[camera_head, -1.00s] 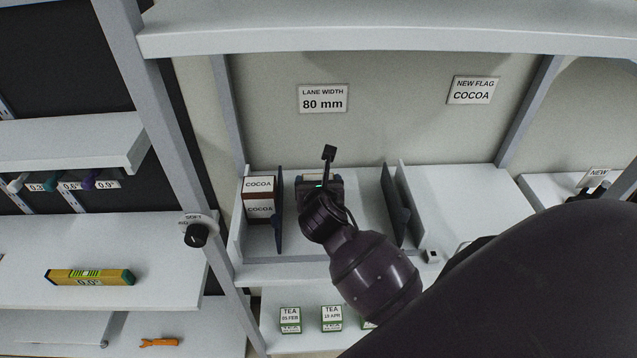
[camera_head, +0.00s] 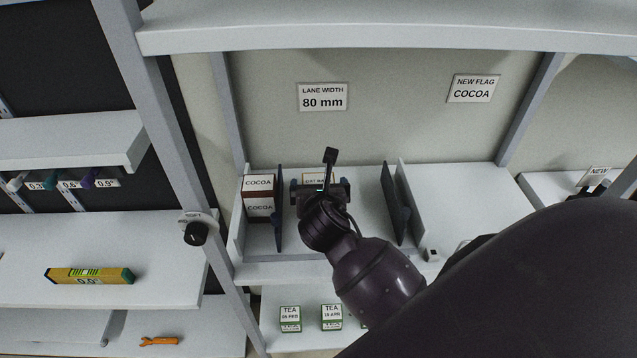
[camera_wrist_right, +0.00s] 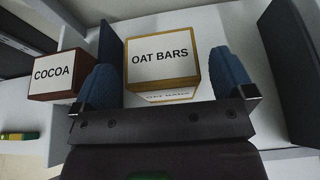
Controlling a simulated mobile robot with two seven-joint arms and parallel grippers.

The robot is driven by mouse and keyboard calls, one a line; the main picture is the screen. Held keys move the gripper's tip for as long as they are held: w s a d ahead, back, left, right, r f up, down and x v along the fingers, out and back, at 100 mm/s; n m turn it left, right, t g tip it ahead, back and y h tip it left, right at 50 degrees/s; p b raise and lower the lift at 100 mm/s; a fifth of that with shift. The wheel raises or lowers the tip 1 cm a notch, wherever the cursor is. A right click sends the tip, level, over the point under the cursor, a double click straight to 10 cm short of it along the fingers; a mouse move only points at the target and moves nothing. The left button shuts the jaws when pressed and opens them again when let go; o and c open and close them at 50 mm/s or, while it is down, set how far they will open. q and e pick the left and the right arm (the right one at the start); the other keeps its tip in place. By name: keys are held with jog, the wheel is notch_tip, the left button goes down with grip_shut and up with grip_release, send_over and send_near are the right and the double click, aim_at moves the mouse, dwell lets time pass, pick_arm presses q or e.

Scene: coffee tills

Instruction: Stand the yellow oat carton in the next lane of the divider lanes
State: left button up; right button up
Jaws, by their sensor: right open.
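The yellow oat carton (camera_wrist_right: 162,62), labelled OAT BARS, stands upright in the lane just right of the cocoa lane. In the head view only its top (camera_head: 315,178) shows behind my right gripper (camera_head: 320,190). In the right wrist view my right gripper (camera_wrist_right: 165,85) is open, with one blue fingertip on each side of the carton and a visible gap, mainly on the right. Dark dividers stand left (camera_head: 279,205) and right (camera_head: 393,200) of this lane. Cocoa cartons (camera_head: 258,196) stand in the left lane. My left gripper is not in view.
The shelf right of the carton, up to the right divider, is clear. An overhead shelf (camera_head: 390,38) runs above. A metal post (camera_head: 165,130) stands left of the lanes. Tea boxes (camera_head: 331,318) sit on the shelf below.

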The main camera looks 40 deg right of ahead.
jog(key=v, duration=0.9)
dwell(0.3)
